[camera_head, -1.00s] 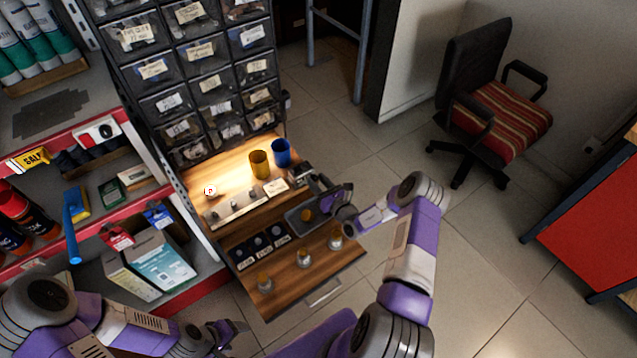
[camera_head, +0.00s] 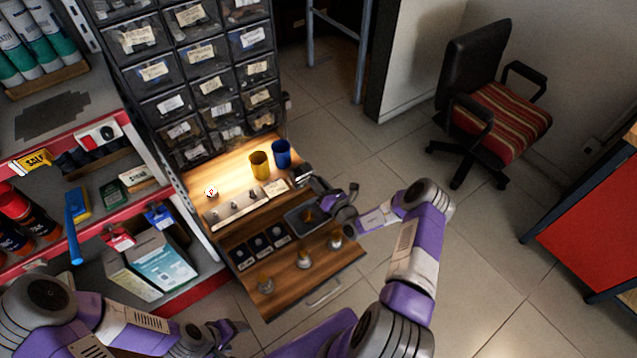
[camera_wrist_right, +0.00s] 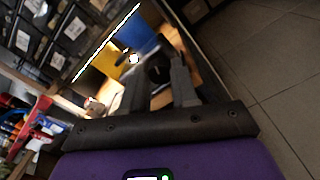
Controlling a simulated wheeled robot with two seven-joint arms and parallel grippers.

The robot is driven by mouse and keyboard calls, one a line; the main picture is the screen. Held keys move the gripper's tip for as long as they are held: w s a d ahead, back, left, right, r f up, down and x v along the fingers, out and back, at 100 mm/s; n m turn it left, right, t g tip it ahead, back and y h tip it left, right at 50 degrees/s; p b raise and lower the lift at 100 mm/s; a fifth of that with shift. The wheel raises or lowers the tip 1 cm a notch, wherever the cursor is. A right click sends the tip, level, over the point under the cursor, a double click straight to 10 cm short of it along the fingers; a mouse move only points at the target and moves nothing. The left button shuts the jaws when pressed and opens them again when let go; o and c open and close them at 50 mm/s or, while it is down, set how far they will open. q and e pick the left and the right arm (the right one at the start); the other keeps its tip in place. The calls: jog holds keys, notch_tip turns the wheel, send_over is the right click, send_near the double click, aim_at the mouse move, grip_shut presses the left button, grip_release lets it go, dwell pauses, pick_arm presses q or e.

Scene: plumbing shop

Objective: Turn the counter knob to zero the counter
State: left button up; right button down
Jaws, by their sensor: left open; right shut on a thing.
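The counter (camera_head: 301,175) is a small grey and dark device at the right edge of the lit wooden bench, below the blue cup. My right gripper (camera_head: 325,193) reaches it from the right. In the right wrist view its two dark fingers stand on either side of a round black knob (camera_wrist_right: 159,70), and the gripper (camera_wrist_right: 160,85) is shut on it. The counter's digits cannot be read. My left gripper (camera_head: 228,333) is open and empty at the bottom of the head view, away from the bench.
A yellow cup (camera_head: 259,165) and a blue cup (camera_head: 281,153) stand behind the counter. A dark tray (camera_head: 300,222) and several small metal fittings lie in front. A drawer cabinet (camera_head: 205,75) rises behind. Shelves stand at left; the floor at right is clear near the bench.

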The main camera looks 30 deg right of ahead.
jog(key=shift+m+p, duration=0.6)
jog(key=shift+m, duration=6.4)
jog(key=c, duration=0.9)
grip_release()
jog(key=shift+o, duration=0.2)
jog(key=shift+s+d+p, duration=0.15)
jog(key=shift+s+p, duration=0.3)
jog(key=shift+s, duration=1.45)
jog(key=shift+s+d+p, duration=0.15)
jog(key=shift+s+p, duration=0.3)
jog(key=shift+s, duration=1.45)
